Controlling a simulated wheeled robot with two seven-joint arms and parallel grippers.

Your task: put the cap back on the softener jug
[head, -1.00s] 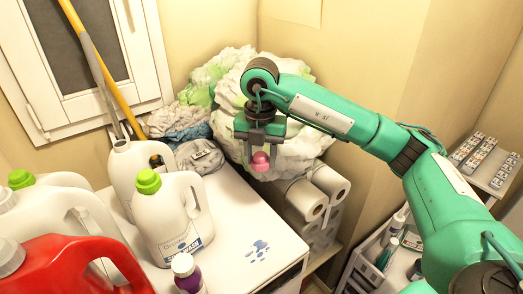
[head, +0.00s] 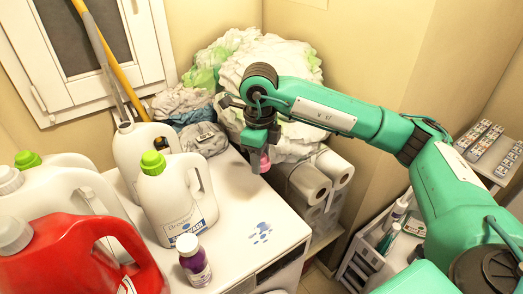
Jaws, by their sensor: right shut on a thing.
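My right gripper (head: 259,148) is shut on a pink cap (head: 260,162). It holds the cap in the air over the right back part of the white washer top (head: 237,212), in front of the cloth pile. A white jug (head: 133,152) stands at the back left of the washer top. Its narrow neck (head: 125,127) shows no coloured cap and looks open, though it is small in the view. A white jug with a green cap (head: 172,205) stands in front of it and partly hides it. My left gripper is not in view.
A red jug (head: 75,258), more white jugs (head: 60,195) and a purple bottle (head: 194,262) crowd the left and front. Crumpled cloth (head: 270,70) is heaped at the back. Paper rolls (head: 308,183) stand right of the washer. The washer top's right half is mostly clear.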

